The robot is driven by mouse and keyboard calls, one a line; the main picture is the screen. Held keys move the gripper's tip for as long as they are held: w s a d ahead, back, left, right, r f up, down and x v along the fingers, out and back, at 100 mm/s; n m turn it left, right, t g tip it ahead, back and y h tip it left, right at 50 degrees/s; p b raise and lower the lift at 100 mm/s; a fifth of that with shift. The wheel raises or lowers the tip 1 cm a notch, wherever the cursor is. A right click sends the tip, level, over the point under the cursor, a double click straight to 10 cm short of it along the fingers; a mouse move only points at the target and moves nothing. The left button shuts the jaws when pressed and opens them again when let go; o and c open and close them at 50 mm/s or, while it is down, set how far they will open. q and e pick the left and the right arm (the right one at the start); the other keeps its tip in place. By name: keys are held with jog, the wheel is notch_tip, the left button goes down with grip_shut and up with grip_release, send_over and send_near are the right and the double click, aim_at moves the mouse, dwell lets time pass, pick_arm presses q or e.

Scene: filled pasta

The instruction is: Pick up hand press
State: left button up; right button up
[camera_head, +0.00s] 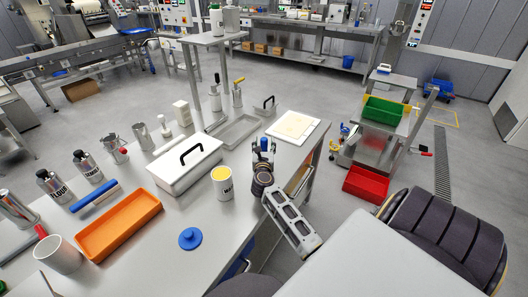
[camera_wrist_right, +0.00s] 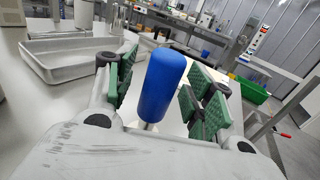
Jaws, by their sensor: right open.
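A blue upright handle on a thin metal shaft, which looks like the hand press (camera_head: 263,144), stands at the right part of the steel table. In the right wrist view the blue handle (camera_wrist_right: 164,84) is large and stands between the green finger pads. My right gripper (camera_head: 264,158) reaches in from the lower right and is open around the handle. A gap shows between the handle and the pads on both sides. The lower part of the press is hidden behind my gripper. My left gripper is not in view.
A yellow-topped can (camera_head: 222,184) stands close left of my right gripper. A white box with a black handle (camera_head: 184,168), a blue lid (camera_head: 190,238) and an orange tray (camera_head: 120,222) lie further left. A cream board (camera_head: 293,127) and a metal tray (camera_head: 233,131) lie behind.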

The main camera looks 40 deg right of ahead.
aim_at(264, 138)
jog(key=c, duration=1.1)
jog(key=shift+r, duration=0.7)
notch_tip(264, 138, up, 5)
jog(key=shift+f+p, duration=0.1)
jog(key=shift+p, duration=0.9)
notch_tip(264, 138, up, 3)
jog(key=shift+p, duration=0.4)
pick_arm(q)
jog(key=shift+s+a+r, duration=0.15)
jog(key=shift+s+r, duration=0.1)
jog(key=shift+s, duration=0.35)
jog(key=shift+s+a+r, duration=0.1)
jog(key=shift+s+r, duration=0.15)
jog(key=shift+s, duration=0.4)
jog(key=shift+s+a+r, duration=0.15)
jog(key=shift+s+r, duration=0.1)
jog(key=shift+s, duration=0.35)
pick_arm(e)
jog(key=shift+r, duration=0.4)
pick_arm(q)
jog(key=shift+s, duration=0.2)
pick_arm(e)
jog(key=shift+r, duration=0.2)
